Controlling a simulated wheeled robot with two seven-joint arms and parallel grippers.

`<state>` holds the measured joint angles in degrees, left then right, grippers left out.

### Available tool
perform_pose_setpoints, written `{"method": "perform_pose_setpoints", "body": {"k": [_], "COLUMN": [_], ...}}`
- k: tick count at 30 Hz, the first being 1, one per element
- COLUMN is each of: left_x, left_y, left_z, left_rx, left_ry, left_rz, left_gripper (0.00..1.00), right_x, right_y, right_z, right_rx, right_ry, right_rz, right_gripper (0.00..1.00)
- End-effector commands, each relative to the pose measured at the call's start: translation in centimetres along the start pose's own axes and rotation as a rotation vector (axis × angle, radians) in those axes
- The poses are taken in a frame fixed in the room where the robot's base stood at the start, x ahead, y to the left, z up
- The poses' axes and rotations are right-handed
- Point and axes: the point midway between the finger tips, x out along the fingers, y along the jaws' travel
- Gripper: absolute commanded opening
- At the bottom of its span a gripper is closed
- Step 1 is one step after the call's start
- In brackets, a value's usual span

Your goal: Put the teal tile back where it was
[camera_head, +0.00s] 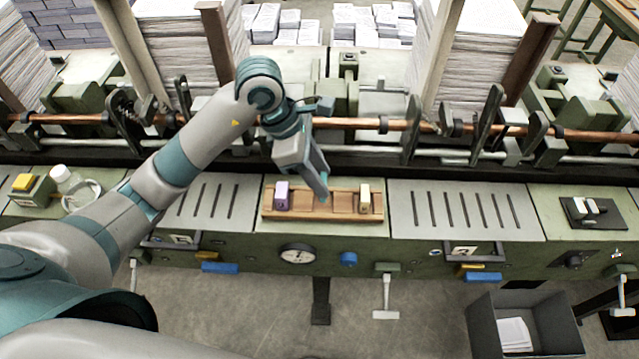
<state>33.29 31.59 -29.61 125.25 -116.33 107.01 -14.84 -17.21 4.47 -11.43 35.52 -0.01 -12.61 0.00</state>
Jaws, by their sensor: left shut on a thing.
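A wooden tray (322,216) with compartments lies on the green machine bed. A purple tile (281,196) stands in its left part and a cream tile (364,198) in its right part; the middle shows bare wood. My left gripper (322,192) points down over the middle of the tray, shut on a teal piece, the teal tile, which is hard to tell from my teal fingers. I cannot tell whether the tile touches the tray. My right gripper is not in view.
Slotted grey plates (463,210) flank the tray. A copper-coloured bar (360,125) with levers runs behind it, below tall paper stacks (478,45). A grey bin (524,325) is on the floor at the lower right.

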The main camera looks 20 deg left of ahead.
Motion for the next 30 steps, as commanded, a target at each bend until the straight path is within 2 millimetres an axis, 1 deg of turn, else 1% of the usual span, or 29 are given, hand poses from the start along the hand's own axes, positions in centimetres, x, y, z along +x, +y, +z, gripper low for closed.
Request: {"method": "perform_pose_setpoints", "body": {"k": [7,12,21,26,27,28,29,30], "left_x": [1.9,3.2,3.5,3.8,3.7,3.7,3.7,3.7], "left_y": [-0.1,-0.1,0.0,0.0,0.0,0.0,0.0,0.0], "left_z": [-0.8,-1.4,-1.4,-1.6,-1.6,-1.5,-1.5,-1.5], "left_rx": [-0.004,-0.003,-0.001,-0.001,-0.001,-0.001,-0.001,-0.001], "left_ry": [0.001,0.000,0.000,0.000,0.000,0.000,0.000,0.000], "left_rz": [-0.004,-0.002,0.000,0.000,0.000,0.000,0.000,0.000], "left_gripper": [0.10,0.10,0.10,0.10,0.42,0.49,0.54,0.54], "right_x": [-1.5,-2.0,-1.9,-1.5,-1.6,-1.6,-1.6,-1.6], "right_y": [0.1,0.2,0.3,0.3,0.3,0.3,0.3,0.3], "right_z": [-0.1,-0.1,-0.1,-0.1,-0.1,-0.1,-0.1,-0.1], "right_rx": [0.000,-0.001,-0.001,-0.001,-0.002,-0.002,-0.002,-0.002], "right_ry": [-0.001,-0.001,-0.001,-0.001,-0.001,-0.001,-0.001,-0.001], "right_rz": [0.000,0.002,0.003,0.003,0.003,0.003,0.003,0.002], "right_gripper": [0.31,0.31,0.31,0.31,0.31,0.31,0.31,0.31]}}
